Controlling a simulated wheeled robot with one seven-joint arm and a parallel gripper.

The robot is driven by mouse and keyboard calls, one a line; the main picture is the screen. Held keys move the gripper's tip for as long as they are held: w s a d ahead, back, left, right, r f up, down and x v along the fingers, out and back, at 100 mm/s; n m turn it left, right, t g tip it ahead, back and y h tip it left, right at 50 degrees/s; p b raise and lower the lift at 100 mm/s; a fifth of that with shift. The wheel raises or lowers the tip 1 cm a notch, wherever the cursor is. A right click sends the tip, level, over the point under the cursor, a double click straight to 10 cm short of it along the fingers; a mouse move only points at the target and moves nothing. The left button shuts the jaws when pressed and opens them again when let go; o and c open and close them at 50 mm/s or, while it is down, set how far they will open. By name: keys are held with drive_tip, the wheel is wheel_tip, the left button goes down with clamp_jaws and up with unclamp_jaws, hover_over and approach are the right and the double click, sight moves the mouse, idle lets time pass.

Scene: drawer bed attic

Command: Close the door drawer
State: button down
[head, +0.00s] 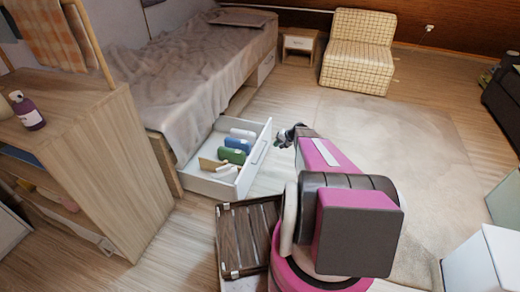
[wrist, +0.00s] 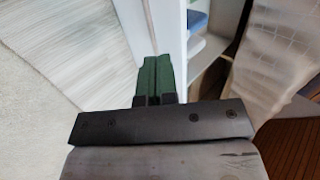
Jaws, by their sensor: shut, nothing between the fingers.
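A white drawer (head: 256,158) stands pulled out from under the bed in the head view, with several items lying in it. Its front panel faces right, and a handle shows on that face. My gripper (head: 290,133) is just to the right of the far end of the front panel. In the wrist view my gripper's green fingers (wrist: 158,80) are together and empty. The white drawer front (wrist: 171,35) rises just beyond them; I cannot tell whether they touch it. Part of the drawer's inside shows to its right.
The bed (head: 205,75) with a grey cover is behind the drawer. A wooden shelf unit (head: 140,175) stands at left, and a dark slatted crate (head: 248,235) sits in front of the drawer. A pale rug (head: 400,140) leaves clear floor at right.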

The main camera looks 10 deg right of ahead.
sight(256, 149)
drive_tip(key=shift+t, duration=0.3)
drive_tip(key=x, duration=0.4)
drive_tip(key=w+x, duration=0.1)
drive_tip(key=x, duration=0.7)
drive_tip(key=shift+w+d, duration=0.1)
drive_tip(key=shift+w, duration=0.35)
drive_tip(key=shift+w+a, duration=0.3)
drive_tip(key=shift+a, duration=0.25)
